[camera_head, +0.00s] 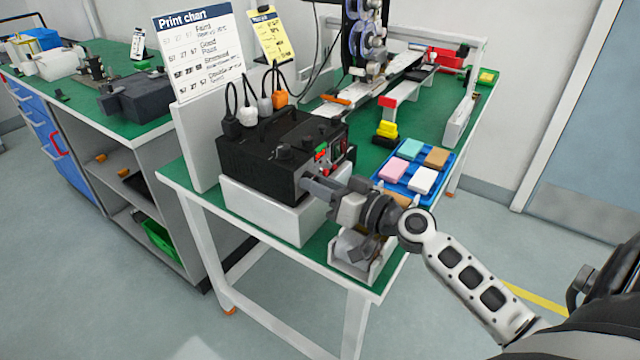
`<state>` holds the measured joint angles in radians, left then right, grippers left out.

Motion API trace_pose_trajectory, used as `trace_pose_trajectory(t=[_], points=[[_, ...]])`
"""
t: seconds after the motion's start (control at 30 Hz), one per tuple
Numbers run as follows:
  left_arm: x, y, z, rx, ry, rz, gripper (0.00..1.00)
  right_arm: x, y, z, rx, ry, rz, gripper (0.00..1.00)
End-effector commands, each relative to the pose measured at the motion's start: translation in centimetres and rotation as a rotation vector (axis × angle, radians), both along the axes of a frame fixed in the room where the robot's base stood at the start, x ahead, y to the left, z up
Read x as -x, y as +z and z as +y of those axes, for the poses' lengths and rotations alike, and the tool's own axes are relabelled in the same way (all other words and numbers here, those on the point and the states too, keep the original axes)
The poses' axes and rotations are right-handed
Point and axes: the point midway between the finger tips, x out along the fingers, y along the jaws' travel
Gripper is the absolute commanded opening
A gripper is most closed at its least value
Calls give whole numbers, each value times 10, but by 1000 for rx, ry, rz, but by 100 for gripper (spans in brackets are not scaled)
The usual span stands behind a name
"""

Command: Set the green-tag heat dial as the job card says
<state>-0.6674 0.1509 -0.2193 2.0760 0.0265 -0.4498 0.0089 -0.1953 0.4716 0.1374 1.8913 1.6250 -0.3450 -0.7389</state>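A black control box (262,160) sits on a white block (265,212) at the near end of the green-topped bench. Its front face, turned to the right, carries small controls, with a green tag (321,154) and a red part (324,168) near the top. My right gripper (308,186) reaches in from the right, with its fingertips at the lower left of that face. The fingers hide what lies behind them, so I cannot tell whether they hold a dial. A yellow card (270,36) stands behind the box; its handwriting is too small to read. My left gripper is out of view.
A white print chart (200,55) stands behind the box. Plugs with cables, one orange (280,98), rise from behind the box. A blue tray (405,187) with several coloured blocks lies just beyond my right wrist. A second bench (70,95) stands at the left.

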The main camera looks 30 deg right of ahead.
Motion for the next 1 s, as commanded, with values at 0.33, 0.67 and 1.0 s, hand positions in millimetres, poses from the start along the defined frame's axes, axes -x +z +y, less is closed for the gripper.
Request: trace_pose_trajectory(t=[0.33, 0.67, 1.0], points=[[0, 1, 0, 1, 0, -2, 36, 0, 0, 0, -67, -2, 28, 4], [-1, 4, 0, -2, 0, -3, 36, 0, 1, -1, -301, -3, 123, 4], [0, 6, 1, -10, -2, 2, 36, 0, 2, -2, -602, -2, 247, 4]])
